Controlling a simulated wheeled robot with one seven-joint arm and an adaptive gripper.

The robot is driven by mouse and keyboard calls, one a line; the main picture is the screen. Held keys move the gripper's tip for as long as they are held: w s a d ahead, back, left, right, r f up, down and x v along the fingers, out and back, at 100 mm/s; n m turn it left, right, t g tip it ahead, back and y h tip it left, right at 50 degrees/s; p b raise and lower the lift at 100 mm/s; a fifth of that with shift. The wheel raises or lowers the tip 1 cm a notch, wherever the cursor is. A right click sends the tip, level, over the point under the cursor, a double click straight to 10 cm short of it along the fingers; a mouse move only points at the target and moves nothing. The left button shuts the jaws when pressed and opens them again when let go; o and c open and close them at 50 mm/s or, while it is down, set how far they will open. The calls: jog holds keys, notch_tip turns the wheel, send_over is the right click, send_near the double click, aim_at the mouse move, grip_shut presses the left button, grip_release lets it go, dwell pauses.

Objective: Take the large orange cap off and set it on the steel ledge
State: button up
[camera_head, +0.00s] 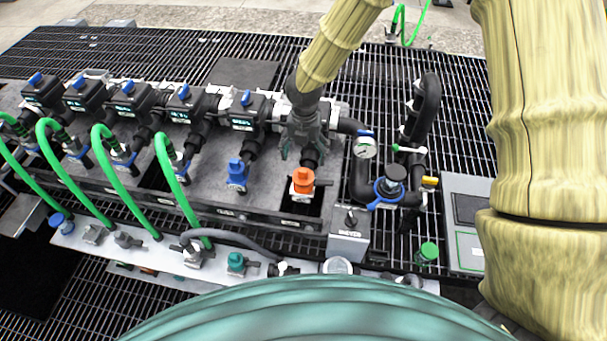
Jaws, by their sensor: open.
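The large orange cap (303,180) sits on a fitting at the front of the manifold, just right of the middle in the head view. A black lever or stub shows at its right side. My gripper (304,150) is above and behind the orange cap in the picture, fingers spread and pointing down. It looks open and empty, apart from the cap; the exact gap cannot be told. A long pale metal ledge (148,258), seemingly the steel ledge, runs along the front with several fittings on it. My own teal body hides part of its near edge.
A blue cap (237,175) stands left of the orange one. Green hoses (172,185) arch over the left part of the ledge. A teal cap (236,264) stands on the ledge. A gauge (365,147) and black pipes (428,110) stand right of my gripper. A grey box (348,236) stands in front.

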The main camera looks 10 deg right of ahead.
aim_at(303, 170)
notch_tip(303, 170, down, 4)
jog(key=shift+a+f+p, duration=0.15)
jog(key=shift+p, duration=0.25)
jog(key=shift+w+f+p, duration=0.1)
jog(key=shift+f+p, duration=1.05)
jog(key=shift+f, duration=1.75)
jog(key=c, duration=1.2)
